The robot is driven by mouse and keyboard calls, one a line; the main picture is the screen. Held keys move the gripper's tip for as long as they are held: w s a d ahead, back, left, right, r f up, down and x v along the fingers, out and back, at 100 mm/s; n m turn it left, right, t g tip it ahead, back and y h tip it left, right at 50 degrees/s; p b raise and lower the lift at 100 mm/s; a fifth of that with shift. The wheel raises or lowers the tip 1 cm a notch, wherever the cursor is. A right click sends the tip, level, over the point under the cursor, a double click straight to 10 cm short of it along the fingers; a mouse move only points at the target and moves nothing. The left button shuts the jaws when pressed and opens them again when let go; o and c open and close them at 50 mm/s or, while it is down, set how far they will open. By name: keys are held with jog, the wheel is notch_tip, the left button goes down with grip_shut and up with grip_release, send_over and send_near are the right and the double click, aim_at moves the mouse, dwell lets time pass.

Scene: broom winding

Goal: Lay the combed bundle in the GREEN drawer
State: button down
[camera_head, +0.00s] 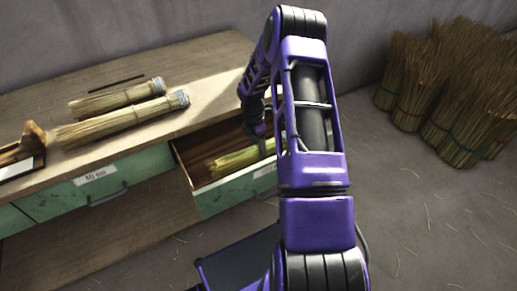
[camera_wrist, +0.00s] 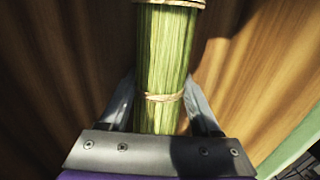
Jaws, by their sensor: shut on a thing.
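The green drawer (camera_head: 237,190) is pulled open at the right end of the bench, and its wooden inside shows. A yellow-green straw bundle (camera_head: 232,160) lies lengthwise within the drawer's walls. In the wrist view the bundle (camera_wrist: 168,60) is green and tied with a thin band. My gripper (camera_wrist: 163,98) is shut on it, one finger on each side, with wood close around. I cannot tell if the bundle touches the drawer floor. In the head view my arm hides the bundle's right end and most of the gripper.
Two pale tied bundles (camera_head: 125,118) lie on the bench top (camera_head: 215,70). A wooden device (camera_head: 24,150) sits at the bench's left. A closed green drawer (camera_head: 105,187) with a label is left of the open one. Several straw sheaves (camera_head: 455,95) stand on the floor at right.

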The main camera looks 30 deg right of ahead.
dwell(0.3)
grip_release()
jog(key=shift+r, duration=0.1)
jog(key=w+r, duration=0.1)
jog(key=r, duration=0.4)
jog(key=w+r+p, duration=0.1)
jog(key=r, duration=0.5)
jog(key=w+r+p, duration=0.1)
jog(key=r, duration=0.5)
jog(key=shift+w+a, duration=0.15)
jog(key=shift+w, duration=0.05)
